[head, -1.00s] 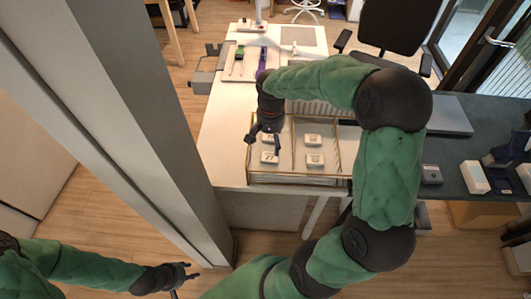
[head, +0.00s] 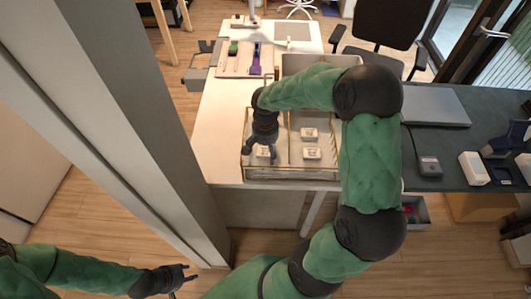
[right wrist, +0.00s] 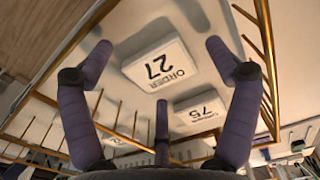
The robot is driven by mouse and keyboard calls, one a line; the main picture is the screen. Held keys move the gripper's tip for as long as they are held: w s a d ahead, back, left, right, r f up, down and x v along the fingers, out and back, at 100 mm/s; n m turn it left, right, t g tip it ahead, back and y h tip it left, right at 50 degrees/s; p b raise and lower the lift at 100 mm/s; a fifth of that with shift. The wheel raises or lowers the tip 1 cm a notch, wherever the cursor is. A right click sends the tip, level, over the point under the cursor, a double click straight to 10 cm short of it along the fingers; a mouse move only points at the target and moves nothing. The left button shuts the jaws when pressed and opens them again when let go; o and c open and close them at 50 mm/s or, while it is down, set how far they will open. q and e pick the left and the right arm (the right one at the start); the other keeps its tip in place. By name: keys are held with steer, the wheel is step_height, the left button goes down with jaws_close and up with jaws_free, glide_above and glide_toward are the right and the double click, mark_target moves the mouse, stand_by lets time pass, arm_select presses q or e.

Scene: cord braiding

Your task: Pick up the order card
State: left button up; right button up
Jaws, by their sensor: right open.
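In the right wrist view a white order card reading "ORDER 27" (right wrist: 160,66) lies upside down to me, between the spread fingers of my right gripper (right wrist: 158,52). A second card reading 75 (right wrist: 198,112) lies beyond it, partly behind a finger. In the head view my right gripper (head: 262,148) is low over the left half of a brass-railed tray and partly hides a card (head: 265,153). It is open and empty; contact with the card cannot be told. My left gripper (head: 184,276) hangs at lower left, away from the table, its fingers apart and empty.
The brass-railed tray (head: 290,173) has a middle divider. Two more cards, one at the back (head: 309,134) and one in front (head: 312,153), lie in its right half. A board with cords (head: 240,60) is behind. A pillar (head: 140,110) stands left of the table.

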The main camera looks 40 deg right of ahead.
steer(key=c, duration=1.1)
steer(key=shift+o, duration=0.2)
steer(key=shift+r, duration=0.15)
steer(key=shift+r, duration=0.6)
steer(key=s+a+r+p, duration=0.1)
steer(key=s+r+p, duration=0.3)
steer(key=s+r, duration=0.7)
steer(key=shift+s+a+r+p, duration=0.15)
steer(key=shift+s+r+p, duration=0.15)
steer(key=shift+s, duration=1.2)
